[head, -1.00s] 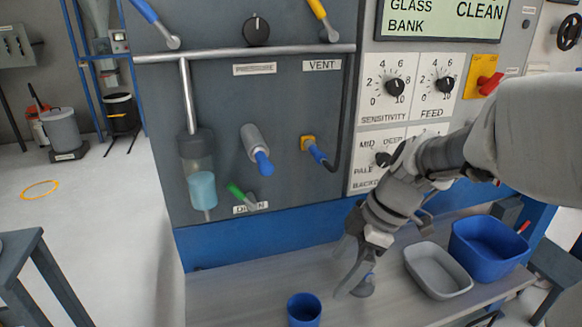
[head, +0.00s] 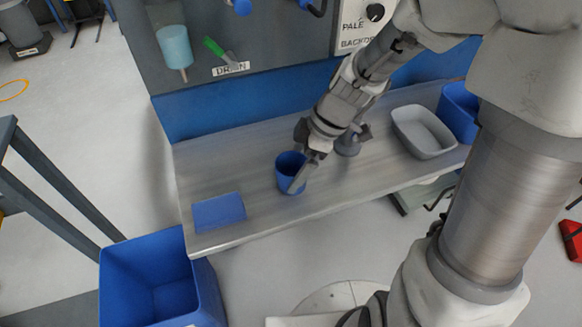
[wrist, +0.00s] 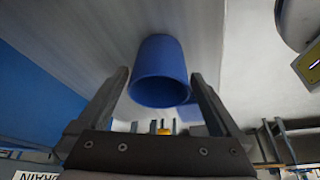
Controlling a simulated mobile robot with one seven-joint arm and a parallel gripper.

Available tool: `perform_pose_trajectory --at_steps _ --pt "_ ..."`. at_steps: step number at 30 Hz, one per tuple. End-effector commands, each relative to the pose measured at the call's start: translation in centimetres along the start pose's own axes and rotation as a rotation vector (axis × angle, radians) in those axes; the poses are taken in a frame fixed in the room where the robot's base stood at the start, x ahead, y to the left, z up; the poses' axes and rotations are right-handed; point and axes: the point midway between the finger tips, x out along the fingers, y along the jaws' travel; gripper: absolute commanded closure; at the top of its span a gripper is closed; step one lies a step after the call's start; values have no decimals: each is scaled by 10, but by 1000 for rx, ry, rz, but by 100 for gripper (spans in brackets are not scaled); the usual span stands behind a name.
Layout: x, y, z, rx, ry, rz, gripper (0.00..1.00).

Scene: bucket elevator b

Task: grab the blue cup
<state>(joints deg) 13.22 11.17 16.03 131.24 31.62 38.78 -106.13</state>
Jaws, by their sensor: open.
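The blue cup (head: 284,178) stands upright on the grey bench (head: 330,195). A gap shows on each side between cup and finger. The gripper is open and not closed on the cup.
A blue block-like object (head: 218,211) lies left of the cup. A grey tray (head: 424,152) and blue tub (head: 457,112) are at the right, with a small grey knob-like object (head: 348,144) nearer. A blue bin (head: 150,255) stands below the bench's left end. The machine's blue panel (head: 240,105) backs the bench.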

Motion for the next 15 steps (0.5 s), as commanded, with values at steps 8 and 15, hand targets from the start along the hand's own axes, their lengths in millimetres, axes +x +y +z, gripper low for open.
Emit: perform_pose_trajectory --at_steps 8,15 --pt "25 0 0 -1 0 0 0" --pt "25 0 0 0 0 0 11"
